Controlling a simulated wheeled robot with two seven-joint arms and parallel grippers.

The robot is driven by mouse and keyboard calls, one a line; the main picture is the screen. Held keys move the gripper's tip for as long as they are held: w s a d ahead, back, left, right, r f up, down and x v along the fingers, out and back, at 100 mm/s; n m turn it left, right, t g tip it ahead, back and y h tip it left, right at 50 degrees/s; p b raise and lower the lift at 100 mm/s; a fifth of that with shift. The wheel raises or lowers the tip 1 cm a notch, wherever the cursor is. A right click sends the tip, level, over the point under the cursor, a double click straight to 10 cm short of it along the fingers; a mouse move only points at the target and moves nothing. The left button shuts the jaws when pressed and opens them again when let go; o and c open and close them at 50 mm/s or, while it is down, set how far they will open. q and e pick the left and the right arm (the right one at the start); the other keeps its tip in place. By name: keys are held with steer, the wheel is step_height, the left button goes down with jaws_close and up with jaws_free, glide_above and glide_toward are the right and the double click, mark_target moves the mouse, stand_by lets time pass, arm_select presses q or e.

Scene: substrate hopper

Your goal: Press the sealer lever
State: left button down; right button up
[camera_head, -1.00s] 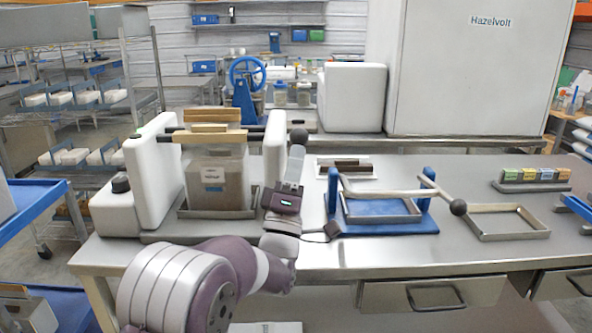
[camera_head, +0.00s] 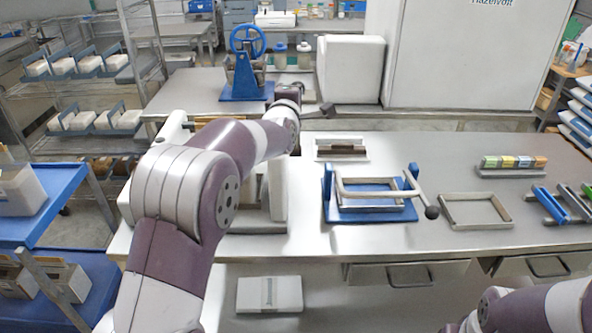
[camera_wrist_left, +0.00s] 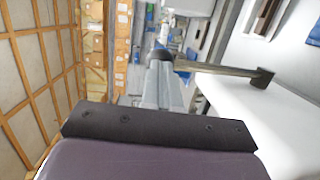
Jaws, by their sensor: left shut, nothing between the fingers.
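The sealer is the white machine (camera_head: 278,190) at the left end of the workbench, mostly hidden behind my left arm. Its lever is not clear in the head view. In the left wrist view a dark bar (camera_wrist_left: 222,69) runs from a bracket on a white body to a round black knob (camera_wrist_left: 163,55). My left gripper (camera_wrist_left: 161,68) has its grey fingers shut and empty, with the tips close by the knob; I cannot tell whether they touch.
A blue press (camera_head: 370,213) with a ball-ended handle stands right of the sealer. An empty metal frame (camera_head: 475,210) and a rack of coloured blocks (camera_head: 513,166) lie farther right. A blue cart (camera_head: 40,195) stands at the left.

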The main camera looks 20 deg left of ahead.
arm_select(q)
steer(key=w+g+p, duration=0.1)
steer(key=p, duration=0.1)
steer(key=w+a+r+p, duration=0.1)
steer(key=w+p, duration=0.1)
steer(key=shift+r+g, duration=0.2)
steer(key=shift+g, duration=0.2)
arm_select(e)
step_height(320, 180, up, 6)
steer(key=shift+s, duration=0.3)
